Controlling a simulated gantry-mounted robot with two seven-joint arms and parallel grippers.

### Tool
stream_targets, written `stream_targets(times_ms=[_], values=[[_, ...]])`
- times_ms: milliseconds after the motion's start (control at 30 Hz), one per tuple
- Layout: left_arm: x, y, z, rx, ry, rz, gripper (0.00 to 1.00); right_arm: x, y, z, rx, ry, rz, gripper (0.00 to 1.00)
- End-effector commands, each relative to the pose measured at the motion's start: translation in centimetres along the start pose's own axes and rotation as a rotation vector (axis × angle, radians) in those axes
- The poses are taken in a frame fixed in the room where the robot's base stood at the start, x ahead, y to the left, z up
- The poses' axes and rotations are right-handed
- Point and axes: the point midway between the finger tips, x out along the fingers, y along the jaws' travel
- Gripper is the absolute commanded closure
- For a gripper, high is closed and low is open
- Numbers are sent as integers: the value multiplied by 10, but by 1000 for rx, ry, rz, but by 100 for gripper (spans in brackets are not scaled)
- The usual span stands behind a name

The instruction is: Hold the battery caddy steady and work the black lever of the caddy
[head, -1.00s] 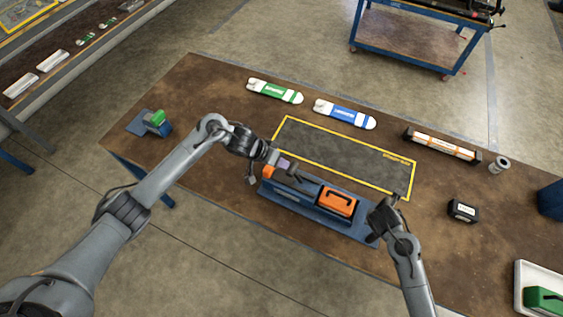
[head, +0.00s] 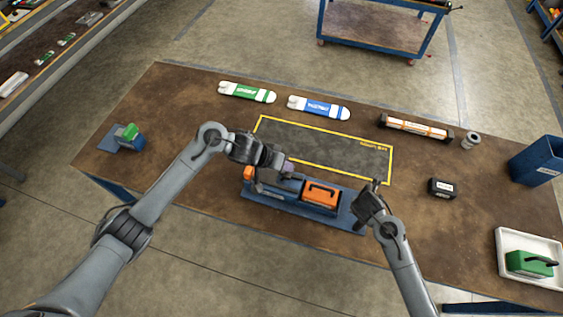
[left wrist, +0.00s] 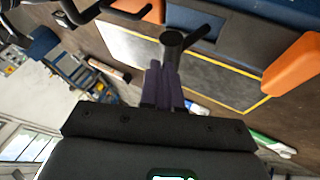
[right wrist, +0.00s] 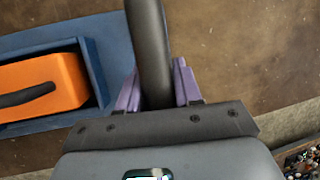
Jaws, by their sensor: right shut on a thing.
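The battery caddy (head: 338,217) is a long blue tray at the table's front edge. An orange battery (head: 320,195) with a black handle sits in its right part; an orange block (head: 248,173) is at its left end. My left gripper (left wrist: 162,85) is above the caddy's left half. Its purple fingers are close together at the stem of the black T-shaped lever (left wrist: 184,40); whether they grip it is unclear. My right gripper (right wrist: 157,85) is shut on a thick black bar (right wrist: 149,45) at the caddy's right end, beside the battery (right wrist: 40,85).
A yellow-edged dark mat (head: 330,148) lies behind the caddy. Green (head: 247,92) and blue (head: 319,107) labelled packs, an orange-white bar (head: 415,128) and a black box (head: 442,188) lie around it. A white tray (head: 503,262) holds a green battery at the right.

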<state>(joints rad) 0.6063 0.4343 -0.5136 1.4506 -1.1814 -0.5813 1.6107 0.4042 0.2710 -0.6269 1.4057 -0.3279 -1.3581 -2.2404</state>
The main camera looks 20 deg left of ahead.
Motion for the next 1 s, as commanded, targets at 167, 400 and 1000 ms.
stream_targets(times_ms=[167,400,1000], values=[[12,16,4,2,-5,5,100,1,1,-1,-2,1,2,100],[24,27,6,1,-4,2,100,1,1,-1,-2,1,1,100],[33,34,7,0,-3,0,100,1,0,-1,-1,2,-1,100]])
